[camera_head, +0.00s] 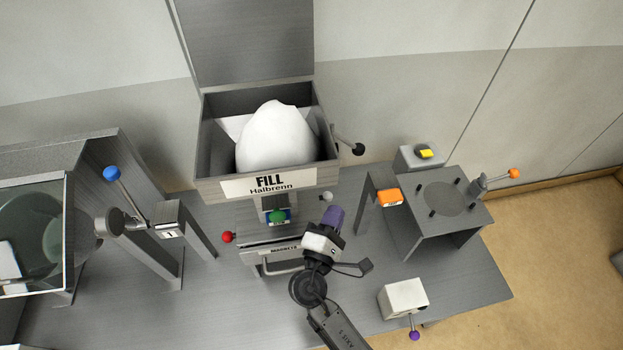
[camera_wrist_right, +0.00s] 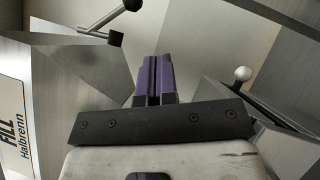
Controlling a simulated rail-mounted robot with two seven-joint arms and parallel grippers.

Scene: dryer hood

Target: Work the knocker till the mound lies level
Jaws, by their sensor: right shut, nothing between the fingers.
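A white mound (camera_head: 276,138) is heaped in the open grey hopper (camera_head: 210,165) marked "FILL Halbrenn". It rises to a rounded peak in the middle, with lower corners of the hopper less filled. A lever with a black knob (camera_head: 358,149) sticks out from the hopper's right side; it also shows at the top of the wrist view (camera_wrist_right: 132,5). No label shows which part is the knocker. My right gripper (camera_head: 335,217), with purple fingers (camera_wrist_right: 154,76), is shut and empty, below and in front of the hopper, apart from that lever. My left gripper is out of view.
A white-knobbed lever (camera_head: 327,196) is close to my right gripper. A red knob (camera_head: 228,237) and a green button (camera_head: 277,216) sit under the hopper. A blue-knobbed lever (camera_head: 112,173) stands left. An orange-fronted post (camera_head: 389,197) and a small table (camera_head: 455,222) stand right.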

